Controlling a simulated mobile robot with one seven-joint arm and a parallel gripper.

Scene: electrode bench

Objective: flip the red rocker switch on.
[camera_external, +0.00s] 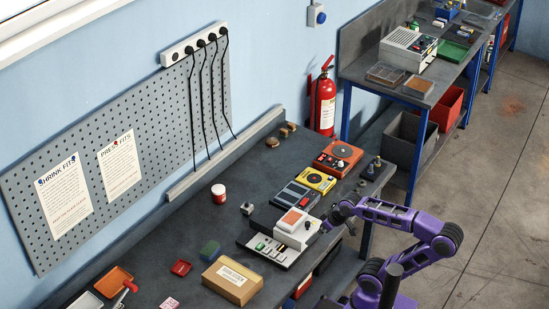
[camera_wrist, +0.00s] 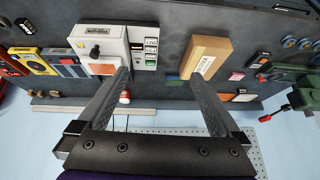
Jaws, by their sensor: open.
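A white instrument (camera_external: 296,229) with an orange-red panel on top stands on the dark bench. It shows upside down in the wrist view (camera_wrist: 100,38), with a black knob and an orange panel. Beside it is a light plate with several green and white switches (camera_external: 268,250), also in the wrist view (camera_wrist: 151,52). I cannot pick out a red rocker switch for certain at this size. My gripper (camera_wrist: 160,76) is open and empty, its dark fingers apart above the bench. In the external view the wrist is at the instrument's right side and the fingertips are hard to make out.
A cardboard box (camera_external: 232,281) lies left of the switch plate. A yellow device (camera_external: 315,180) and an orange device (camera_external: 338,157) stand behind the instrument. A red-and-white jar (camera_external: 218,193) stands further back. The bench between jar and back ledge is clear.

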